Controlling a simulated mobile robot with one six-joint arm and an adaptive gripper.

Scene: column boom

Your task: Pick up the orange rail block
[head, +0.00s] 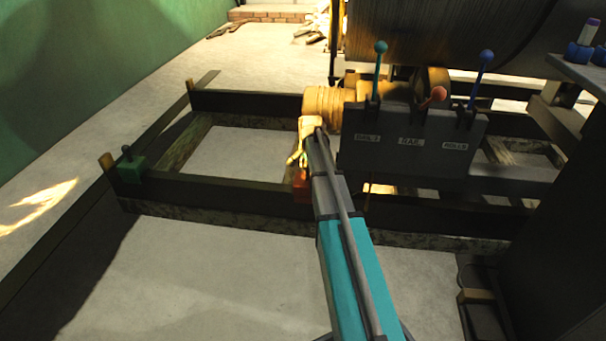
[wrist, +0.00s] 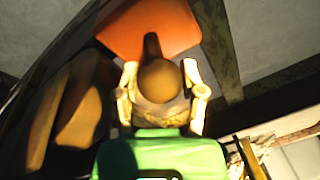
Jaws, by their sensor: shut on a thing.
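The orange rail block (head: 301,188) is at the dark front beam, just left of my forearm in the head view. In the wrist view the orange block (wrist: 140,30) fills the top, with a dark stem and round brown knob (wrist: 160,82) standing out from it. My gripper (wrist: 160,72) has its two pale fingers on either side of the knob and is shut on it. In the head view my gripper (head: 298,160) is small and partly hidden by my arm. I cannot tell whether the block rests on the beam or hangs clear.
A green block (head: 130,170) with a dark knob sits on the frame's left corner. A grey lever panel (head: 410,145) with teal, red and blue levers stands close right of my arm. A large dark drum (head: 450,45) is behind. Bare floor (head: 210,270) lies in front.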

